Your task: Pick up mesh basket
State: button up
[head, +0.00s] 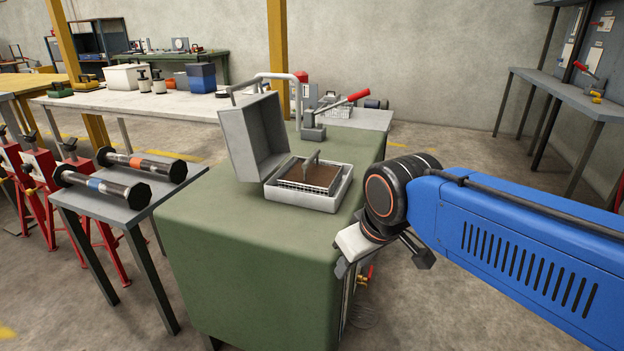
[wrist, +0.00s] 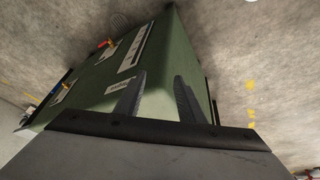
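A light mesh basket (head: 291,185) with brown contents and an upright grey handle sits inside a pale open box (head: 333,203) on the green cabinet (head: 240,240). The box's grey lid (head: 254,134) stands raised at its left. My gripper (head: 382,264) hangs beside the cabinet's right edge, right of and nearer than the basket, apart from it. In the wrist view my gripper (wrist: 160,75) shows two separated fingers with nothing between them. The basket is not visible in the wrist view.
A curved pipe (head: 296,92) and a red-handled tool (head: 345,103) stand behind the box. A small table (head: 120,212) with two dumbbell-like spools is at left. The cabinet top in front of the box is clear. Open floor lies at right.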

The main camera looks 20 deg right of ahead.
jog(key=w+d+r+n+h, duration=0.2)
jog(key=w+r+n, duration=1.1)
jog(key=w+r, duration=0.25)
jog(key=n+g+h, duration=0.1)
jog(key=n, duration=1.1)
send_near(311, 156)
jog(key=x, duration=0.3)
jog(key=shift+w+d, duration=0.1)
jog(key=shift+x, duration=2.8)
jog(key=shift+f, duration=0.3)
grip_shut()
